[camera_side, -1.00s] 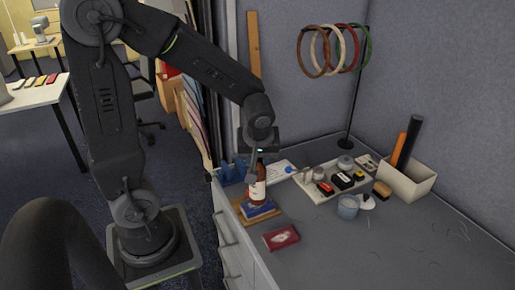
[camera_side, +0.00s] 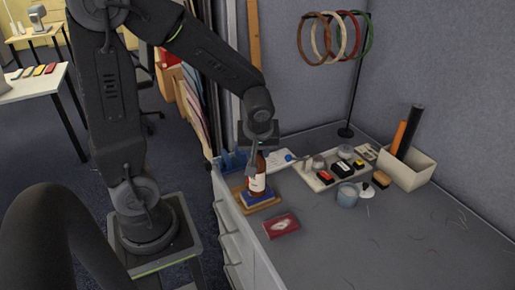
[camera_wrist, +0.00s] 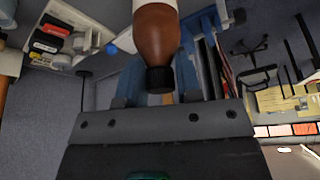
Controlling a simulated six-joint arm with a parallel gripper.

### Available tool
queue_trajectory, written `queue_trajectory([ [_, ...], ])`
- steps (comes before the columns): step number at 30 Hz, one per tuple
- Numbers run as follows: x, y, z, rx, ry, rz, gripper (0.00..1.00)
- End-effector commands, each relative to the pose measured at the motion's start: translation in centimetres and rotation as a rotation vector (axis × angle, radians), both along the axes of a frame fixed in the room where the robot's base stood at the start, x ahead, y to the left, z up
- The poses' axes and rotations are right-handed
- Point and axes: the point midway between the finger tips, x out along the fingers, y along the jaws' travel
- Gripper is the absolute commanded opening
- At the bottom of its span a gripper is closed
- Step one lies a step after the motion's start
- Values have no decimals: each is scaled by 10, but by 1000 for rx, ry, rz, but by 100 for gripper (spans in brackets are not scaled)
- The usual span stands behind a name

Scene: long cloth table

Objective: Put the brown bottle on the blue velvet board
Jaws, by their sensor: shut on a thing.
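The brown bottle (camera_side: 257,178), with a white label, stands upright at the left end of the table. Its base meets the blue velvet board (camera_side: 269,201) in the side view; whether it bears fully on it I cannot tell. My gripper (camera_side: 259,151) comes down from above and is shut on the bottle's upper part. In the wrist view, the bottle (camera_wrist: 157,35) with its black cap lies between my fingers (camera_wrist: 159,78). The blue board is hidden in the wrist view.
A wooden board (camera_side: 238,197) lies under the blue board. A red box (camera_side: 281,224) lies just in front. A pale tray (camera_side: 318,182) with small items, a jar (camera_side: 347,194) and a white bin (camera_side: 408,172) with rolls stand to the right.

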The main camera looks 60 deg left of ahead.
Motion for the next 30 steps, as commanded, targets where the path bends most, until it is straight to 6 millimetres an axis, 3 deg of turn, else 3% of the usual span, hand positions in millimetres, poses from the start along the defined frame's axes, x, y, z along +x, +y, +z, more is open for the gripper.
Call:
queue_trajectory([
  [5, 0, 0, -2, 0, 0, -1, 0],
  [6, 0, 0, -2, 0, 0, -1, 36],
  [14, 0, 0, -2, 0, -1, 0, 61],
  [23, 0, -1, 0, 1, -1, 0, 62],
  [30, -4, -13, 33, 1, -8, -2, 62],
])
